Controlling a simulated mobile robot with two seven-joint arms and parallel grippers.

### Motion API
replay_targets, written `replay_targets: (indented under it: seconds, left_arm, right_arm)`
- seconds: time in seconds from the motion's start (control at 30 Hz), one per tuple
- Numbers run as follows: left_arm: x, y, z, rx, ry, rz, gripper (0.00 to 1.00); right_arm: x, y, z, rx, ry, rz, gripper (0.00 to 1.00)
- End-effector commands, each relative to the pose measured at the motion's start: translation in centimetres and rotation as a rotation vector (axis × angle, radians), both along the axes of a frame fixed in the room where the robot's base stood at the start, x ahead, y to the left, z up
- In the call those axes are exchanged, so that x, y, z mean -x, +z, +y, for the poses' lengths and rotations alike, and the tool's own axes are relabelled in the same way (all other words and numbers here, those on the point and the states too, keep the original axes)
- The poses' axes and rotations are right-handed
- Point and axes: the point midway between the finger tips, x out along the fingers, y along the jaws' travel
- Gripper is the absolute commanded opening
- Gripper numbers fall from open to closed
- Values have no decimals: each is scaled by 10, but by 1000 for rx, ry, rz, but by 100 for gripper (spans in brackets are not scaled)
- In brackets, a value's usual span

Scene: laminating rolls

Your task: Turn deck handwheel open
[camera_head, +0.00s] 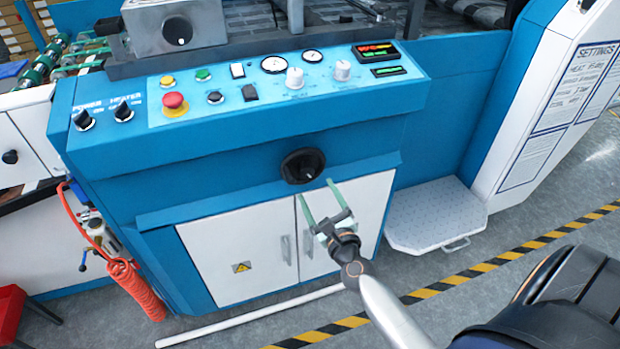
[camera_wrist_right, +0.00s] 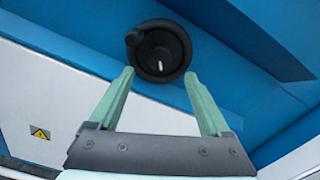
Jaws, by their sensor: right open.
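The black round handwheel (camera_head: 303,166) sits on the blue front panel of the machine, above the white cabinet doors. It has a small white mark near its hub. In the right wrist view the handwheel (camera_wrist_right: 159,51) is straight ahead, with a knob on its upper left rim. My right gripper (camera_head: 318,203) is open, with its two pale green fingers pointing up toward the wheel. In the right wrist view the fingertips (camera_wrist_right: 159,76) are spread on either side below the wheel, with nothing between them. Whether they touch the wheel cannot be told. My left gripper is not in view.
A control panel (camera_head: 230,92) with a red button, switches and gauges is above the handwheel. White cabinet doors (camera_head: 245,255) are below it. A grey step plate (camera_head: 435,212) stands at the right. A coiled orange hose (camera_head: 135,285) hangs at the left.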

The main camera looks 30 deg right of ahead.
Motion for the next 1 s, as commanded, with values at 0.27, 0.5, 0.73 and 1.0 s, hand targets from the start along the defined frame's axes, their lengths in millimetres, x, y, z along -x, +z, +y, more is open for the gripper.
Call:
replay_targets:
  seconds: [0.27, 0.5, 0.73, 1.0]
  left_arm:
    - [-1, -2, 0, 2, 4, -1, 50]
    - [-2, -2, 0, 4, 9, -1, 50]
    - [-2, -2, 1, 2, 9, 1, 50]
    - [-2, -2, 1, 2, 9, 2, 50]
  right_arm:
    - [-43, 0, -11, 3, 0, 0, 81]
    - [-57, 0, -14, 3, 1, 1, 81]
    - [-58, 0, -14, 3, 2, 1, 81]
    - [-58, 0, -14, 3, 2, 1, 56]
